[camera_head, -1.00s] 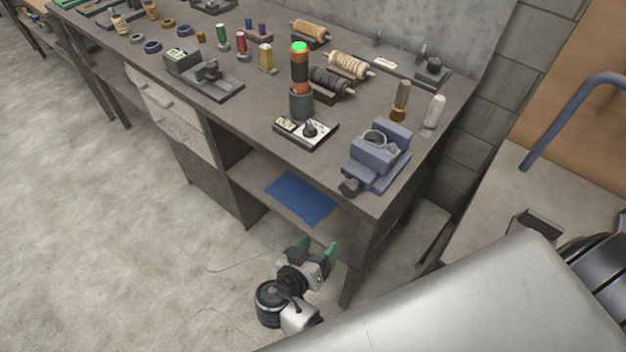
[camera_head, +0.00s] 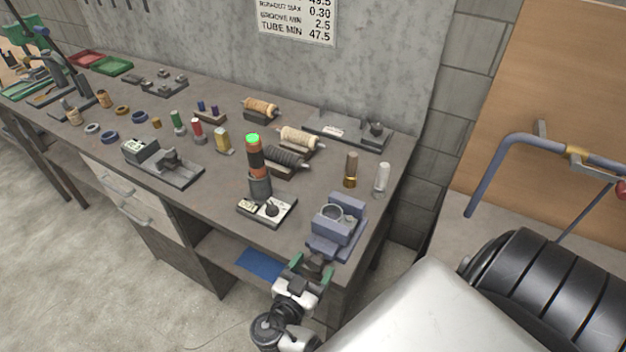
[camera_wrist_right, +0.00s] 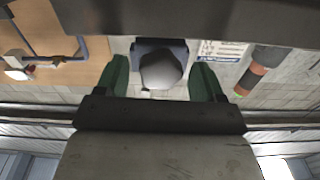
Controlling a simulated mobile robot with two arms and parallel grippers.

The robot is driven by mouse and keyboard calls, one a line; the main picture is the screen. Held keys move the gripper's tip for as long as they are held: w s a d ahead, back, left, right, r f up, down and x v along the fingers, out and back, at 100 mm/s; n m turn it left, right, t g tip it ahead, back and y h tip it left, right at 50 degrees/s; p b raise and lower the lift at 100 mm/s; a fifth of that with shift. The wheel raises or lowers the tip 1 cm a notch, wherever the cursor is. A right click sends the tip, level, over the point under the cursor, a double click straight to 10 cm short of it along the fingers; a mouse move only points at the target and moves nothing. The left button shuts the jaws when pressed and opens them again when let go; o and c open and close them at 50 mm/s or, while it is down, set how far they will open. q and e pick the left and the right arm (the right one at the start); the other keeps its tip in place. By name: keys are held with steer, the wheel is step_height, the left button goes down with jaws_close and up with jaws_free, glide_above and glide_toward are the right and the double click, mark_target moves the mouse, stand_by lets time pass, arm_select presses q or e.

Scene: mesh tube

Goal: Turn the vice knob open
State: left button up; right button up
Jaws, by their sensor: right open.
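In the right wrist view the rounded grey knob (camera_wrist_right: 161,70) sits between the two open fingers (camera_wrist_right: 162,80), with a visible gap on each side. Part of the blue vice (camera_wrist_right: 150,43) shows behind it. My left gripper is not in view.
A dark cylinder with orange bands and a green top (camera_head: 257,165) stands on a gauge base (camera_head: 267,208) left of the vice. Brown (camera_head: 351,170) and pale (camera_head: 382,180) cylinders stand behind it. A blue sheet (camera_head: 259,264) lies on the shelf below.

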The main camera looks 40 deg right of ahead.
steer(key=shift+w+d, duration=0.1)
steer(key=shift+d, duration=0.2)
steer(key=c, duration=0.9)
steer(key=shift+c, duration=0.2)
steer(key=shift+n, duration=0.3)
steer(key=shift+f+n+b, duration=0.1)
steer(key=shift+n+b, duration=0.45)
steer(key=shift+n, duration=0.35)
steer(key=shift+n+b, duration=0.4)
steer(key=shift+n, duration=1.8)
